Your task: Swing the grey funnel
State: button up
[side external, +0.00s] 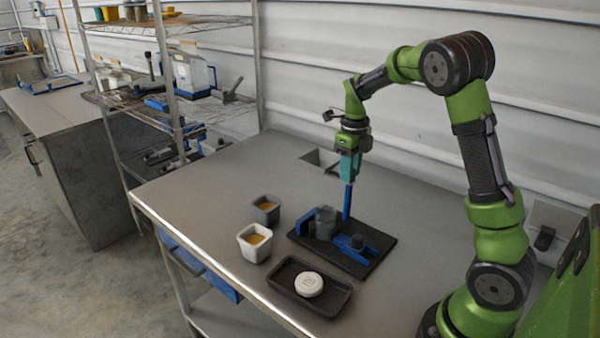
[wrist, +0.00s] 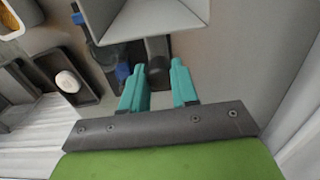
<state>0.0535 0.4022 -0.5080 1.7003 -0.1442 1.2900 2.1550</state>
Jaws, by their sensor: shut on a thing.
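The grey funnel (side external: 316,160) is a square hopper, held above the bench at the top of a blue post (side external: 347,202). In the wrist view the funnel (wrist: 150,22) fills the top middle, with its pale sloping inside showing. My gripper (side external: 350,167) has teal fingers and is just right of the funnel, at the post's top. In the wrist view my gripper (wrist: 158,66) is closed around a dark rounded handle at the funnel's near side. The funnel's outlet is hidden. A grey see-through cup (side external: 325,222) stands below on a black base plate (side external: 375,262).
A white cup (side external: 244,250) and a dark grey cup (side external: 266,219), both with brown contents, stand left of the base. A black tray (side external: 334,301) holds a white round object (side external: 309,284). A wire shelf (side external: 190,112) stands at the back left. The bench's left rear is clear.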

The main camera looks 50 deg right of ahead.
jog(key=n, duration=1.8)
jog(key=o, duration=0.7)
jog(key=shift+o, duration=0.2)
jog(key=shift+r, duration=3.5)
